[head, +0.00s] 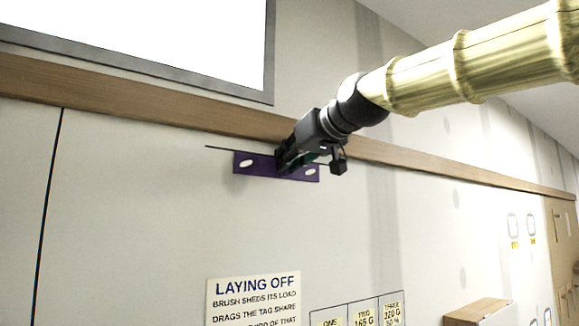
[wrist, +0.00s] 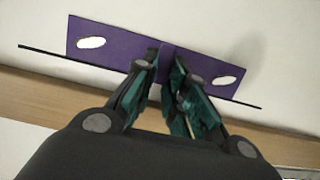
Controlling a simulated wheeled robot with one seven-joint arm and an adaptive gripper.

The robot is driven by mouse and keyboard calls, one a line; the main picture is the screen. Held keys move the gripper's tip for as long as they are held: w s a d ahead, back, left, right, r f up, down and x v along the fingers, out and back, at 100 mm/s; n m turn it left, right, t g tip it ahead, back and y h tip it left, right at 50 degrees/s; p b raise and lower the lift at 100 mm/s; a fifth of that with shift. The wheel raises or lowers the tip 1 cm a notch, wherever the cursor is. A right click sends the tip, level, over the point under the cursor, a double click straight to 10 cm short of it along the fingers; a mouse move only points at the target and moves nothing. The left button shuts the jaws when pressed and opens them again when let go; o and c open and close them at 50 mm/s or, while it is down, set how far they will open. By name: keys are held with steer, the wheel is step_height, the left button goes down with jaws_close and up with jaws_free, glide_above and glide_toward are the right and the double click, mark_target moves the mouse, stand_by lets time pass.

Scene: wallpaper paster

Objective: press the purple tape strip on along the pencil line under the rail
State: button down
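The purple tape strip (head: 258,164) is at the wall just under the wooden rail, with a pale slot near each end. In the wrist view the strip (wrist: 112,42) spans the upper middle. My gripper (wrist: 164,62) is shut on a raised part at the strip's middle; in the head view my gripper (head: 292,160) covers part of the strip. The dark pencil line (head: 218,148) runs along the strip's rail-side edge, nearly parallel to it. The line (wrist: 40,50) shows beyond both strip ends in the wrist view. I cannot tell whether the strip touches the wall.
The wooden rail (head: 130,100) crosses the wall close above the strip. A grey-framed white panel (head: 150,35) is above it. A "LAYING OFF" sign (head: 254,298) and label cards (head: 358,312) are below. A wooden box (head: 476,310) is at lower right. The wall left of the strip is bare.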

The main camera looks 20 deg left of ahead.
steer(key=c, duration=1.4)
jaws_free()
steer(key=shift+a, duration=0.1)
steer(key=shift+o, duration=0.2)
